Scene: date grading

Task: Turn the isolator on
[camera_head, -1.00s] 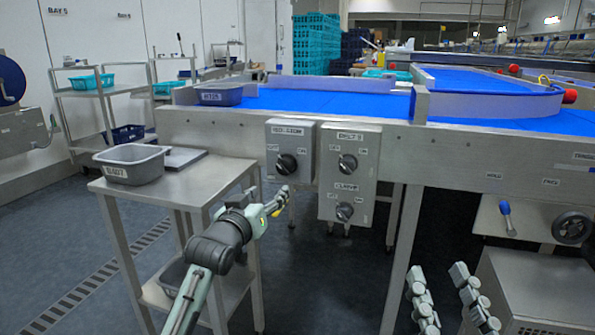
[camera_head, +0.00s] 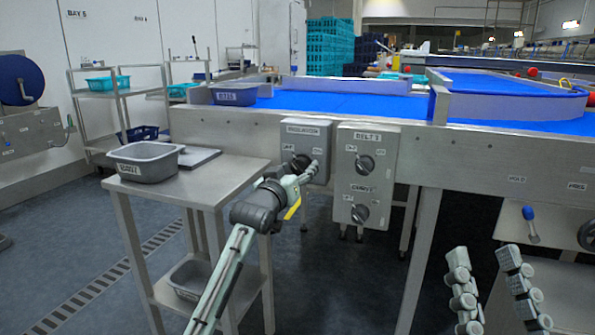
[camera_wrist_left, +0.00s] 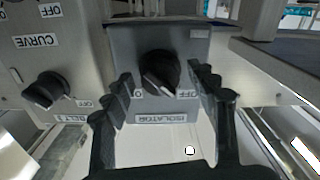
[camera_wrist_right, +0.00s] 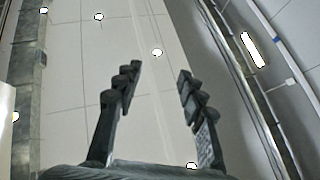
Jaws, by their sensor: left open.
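The isolator box (camera_head: 305,137) is a grey panel on the conveyor's side, with a black rotary knob (camera_head: 300,162) between OFF and ON labels. My left gripper (camera_head: 311,170) is at the front of this box. In the left wrist view the picture is inverted, and the isolator knob (camera_wrist_left: 159,72) lies between the open fingers of my left gripper (camera_wrist_left: 163,80), with a gap visible on both sides. Its white mark slants towards the OFF label. My right gripper (camera_head: 490,285) is open and empty at the lower right; it also shows in the right wrist view (camera_wrist_right: 160,80).
The belt and curve panel (camera_head: 347,190) with two more knobs is just right of the isolator box. A steel table (camera_head: 215,180) with a grey tub (camera_head: 147,172) stands to the left. A blue-handled lever (camera_head: 530,215) is at the right.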

